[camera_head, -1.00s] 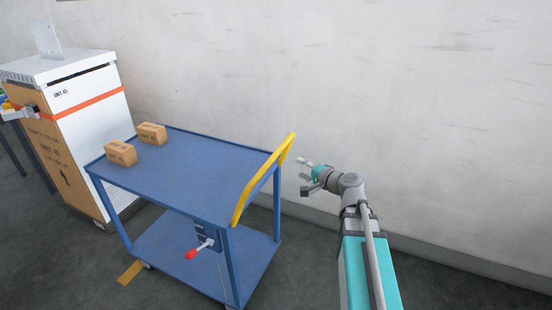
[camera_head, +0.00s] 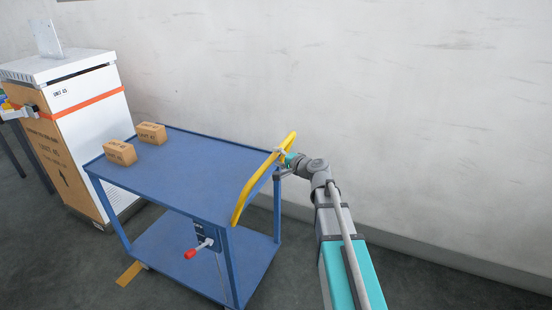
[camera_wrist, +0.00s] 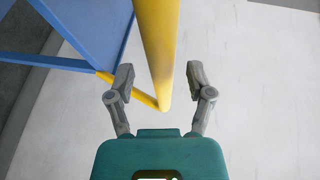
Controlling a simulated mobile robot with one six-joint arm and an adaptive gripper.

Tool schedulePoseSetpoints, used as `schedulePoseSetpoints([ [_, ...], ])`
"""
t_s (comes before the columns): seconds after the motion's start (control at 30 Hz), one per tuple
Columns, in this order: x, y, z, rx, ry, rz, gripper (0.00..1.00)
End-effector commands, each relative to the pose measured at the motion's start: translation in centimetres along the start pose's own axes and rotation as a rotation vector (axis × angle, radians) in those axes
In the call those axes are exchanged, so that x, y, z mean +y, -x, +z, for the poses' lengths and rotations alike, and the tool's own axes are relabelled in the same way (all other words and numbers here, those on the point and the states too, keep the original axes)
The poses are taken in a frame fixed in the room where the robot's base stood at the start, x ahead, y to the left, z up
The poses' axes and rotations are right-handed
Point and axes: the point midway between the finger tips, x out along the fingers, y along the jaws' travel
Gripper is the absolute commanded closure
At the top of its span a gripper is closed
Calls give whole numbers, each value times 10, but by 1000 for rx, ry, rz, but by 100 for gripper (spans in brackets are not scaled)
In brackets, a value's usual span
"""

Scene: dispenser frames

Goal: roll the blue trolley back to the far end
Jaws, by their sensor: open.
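The blue trolley (camera_head: 195,180) stands in the middle of the head view, with two shelves and a yellow push handle (camera_head: 245,195) on its right end. My gripper (camera_head: 279,162) is at the far part of this handle. In the wrist view the yellow handle (camera_wrist: 156,50) runs between the open fingers of my gripper (camera_wrist: 160,84), with a gap visible on each side. A red-tipped lever (camera_head: 198,249) sticks out below the trolley's top, near the handle end. Two small cardboard boxes (camera_head: 120,152) (camera_head: 151,133) sit on the top shelf's left end.
A white and brown cabinet (camera_head: 85,110) with an orange strap stands just beyond the trolley's left end. A pale wall (camera_head: 400,110) runs behind the trolley. A yellow floor mark (camera_head: 130,273) lies by the trolley's near left wheel. Dark floor (camera_head: 60,260) is clear in front.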

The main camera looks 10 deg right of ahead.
Motion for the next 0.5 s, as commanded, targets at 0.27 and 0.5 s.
schedulePoseSetpoints([
  [0.27,0,-16,0,1,1,0,32],
  [0.5,0,-16,0,1,1,0,32],
])
